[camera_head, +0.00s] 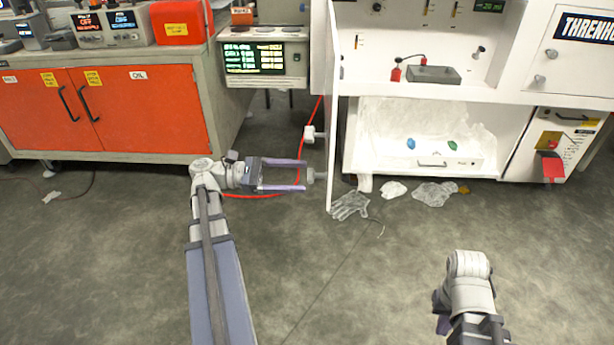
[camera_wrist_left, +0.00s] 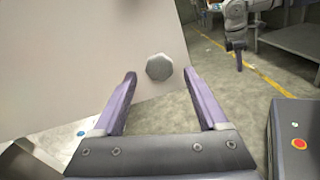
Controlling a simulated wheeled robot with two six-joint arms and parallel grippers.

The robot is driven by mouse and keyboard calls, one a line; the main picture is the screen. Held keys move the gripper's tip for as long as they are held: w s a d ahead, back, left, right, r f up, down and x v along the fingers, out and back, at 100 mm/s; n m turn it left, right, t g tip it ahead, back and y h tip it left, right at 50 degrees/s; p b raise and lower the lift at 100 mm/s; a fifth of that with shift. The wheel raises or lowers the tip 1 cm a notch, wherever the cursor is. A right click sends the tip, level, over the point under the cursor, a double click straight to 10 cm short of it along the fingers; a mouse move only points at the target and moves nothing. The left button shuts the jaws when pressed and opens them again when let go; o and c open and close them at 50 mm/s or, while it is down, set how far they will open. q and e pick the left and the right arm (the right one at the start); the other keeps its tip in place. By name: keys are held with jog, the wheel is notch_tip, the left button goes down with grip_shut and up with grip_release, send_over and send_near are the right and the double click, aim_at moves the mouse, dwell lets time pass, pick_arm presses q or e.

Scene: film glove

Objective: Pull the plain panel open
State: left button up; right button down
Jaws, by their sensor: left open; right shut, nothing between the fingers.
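The plain white panel (camera_head: 334,110) stands swung out from the white cabinet, seen nearly edge-on in the head view. In the left wrist view its blank face (camera_wrist_left: 85,60) fills the upper left. My right gripper (camera_wrist_left: 239,62) hangs shut and empty, away from the panel.
Clear film gloves (camera_head: 350,205) and scraps lie on the floor by the panel's lower edge. A red cable (camera_head: 300,165) runs beside my left gripper. Orange cabinet doors (camera_head: 140,105) stand left; a labelled white panel (camera_head: 580,40) is right. The front floor is clear.

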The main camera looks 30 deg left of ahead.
pick_arm(q)
jog(key=shift+v, duration=1.95)
